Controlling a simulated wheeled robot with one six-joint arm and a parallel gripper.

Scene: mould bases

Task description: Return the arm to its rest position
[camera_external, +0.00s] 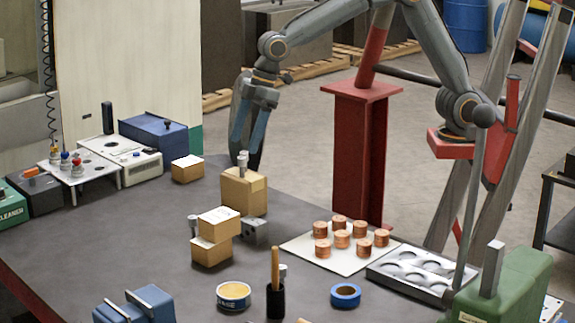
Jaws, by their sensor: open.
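My grey arm (440,55) reaches in from the upper right and bends down at the wrist. My gripper (247,150) points down over the back edge of the dark table (150,245). Its blue-grey fingers are apart, and I see nothing held between them. The fingertips are close to a small metal pin (242,160) that stands above a brown block (243,192). I cannot tell whether they touch the pin or are behind it.
Two stacked brown blocks (218,224) stand in front. Copper cylinders (342,239) sit on a white sheet (300,245) beside a metal tray (410,272). A red post (358,160) rises behind the table. Instrument boxes (150,135) line the left edge.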

